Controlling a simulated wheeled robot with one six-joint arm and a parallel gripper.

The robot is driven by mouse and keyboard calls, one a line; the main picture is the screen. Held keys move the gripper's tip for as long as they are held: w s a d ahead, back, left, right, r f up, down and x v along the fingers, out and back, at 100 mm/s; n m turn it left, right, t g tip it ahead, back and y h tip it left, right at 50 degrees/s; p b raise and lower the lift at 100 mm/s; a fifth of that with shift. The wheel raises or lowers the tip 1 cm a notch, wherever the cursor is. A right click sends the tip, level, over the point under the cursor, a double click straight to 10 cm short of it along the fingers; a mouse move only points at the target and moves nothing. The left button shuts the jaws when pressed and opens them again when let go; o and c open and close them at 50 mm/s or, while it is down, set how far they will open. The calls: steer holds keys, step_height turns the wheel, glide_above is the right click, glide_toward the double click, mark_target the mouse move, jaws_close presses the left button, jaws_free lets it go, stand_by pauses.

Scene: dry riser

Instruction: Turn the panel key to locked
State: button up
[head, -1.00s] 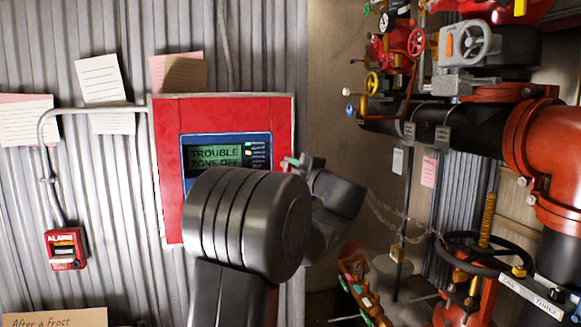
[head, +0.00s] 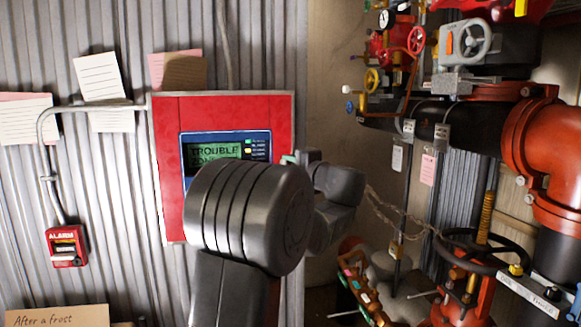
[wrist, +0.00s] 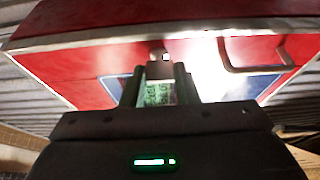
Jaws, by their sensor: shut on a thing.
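The red alarm panel (head: 225,110) hangs on the corrugated wall, with a blue-framed display reading "TROUBLE" (head: 210,152); my arm covers the display's lower part. In the head view my wrist hides most of my gripper; a small greenish tip (head: 288,159) shows at the panel's right side. In the wrist view my gripper (wrist: 160,76) is against the red panel face (wrist: 90,65), shut on a small grey piece (wrist: 158,65) that appears to be the panel key. I cannot read the key's turn position.
A conduit (head: 95,108) runs from the panel to a red alarm box (head: 66,246) at left. Paper notes (head: 100,80) are on the wall. Red valves and thick pipes (head: 535,150) crowd the right side. A bent handle (wrist: 258,55) shows on the panel in the wrist view.

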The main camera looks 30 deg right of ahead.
steer(key=o, duration=1)
steer(key=s+d, duration=0.2)
steer(key=s, duration=1.1)
steer(key=shift+s, duration=0.3)
steer(key=w+a, duration=0.2)
steer(key=w, duration=1.1)
steer(key=shift+w, duration=0.35)
